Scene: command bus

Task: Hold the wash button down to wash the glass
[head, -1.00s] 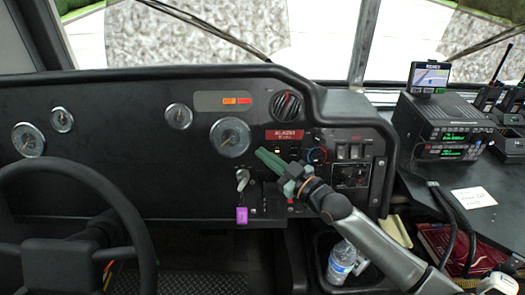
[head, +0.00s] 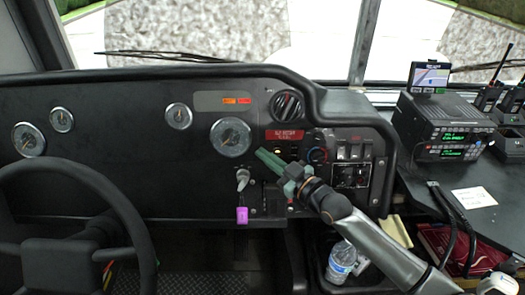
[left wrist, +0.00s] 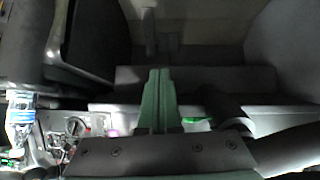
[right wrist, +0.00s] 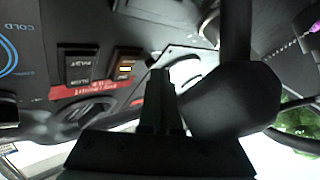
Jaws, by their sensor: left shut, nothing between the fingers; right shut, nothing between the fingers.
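A dark switch (right wrist: 78,62) with upside-down lettering, seemingly WASH, is in the right wrist view. The windshield glass (head: 230,30) spans the top of the head view. My left gripper (left wrist: 158,78) is shut and empty.
A steering wheel (head: 75,215) is at the left. A key with a purple tag (head: 242,214) hangs below my right fingers. A water bottle (head: 341,262) and radio unit (head: 445,128) are to the right.

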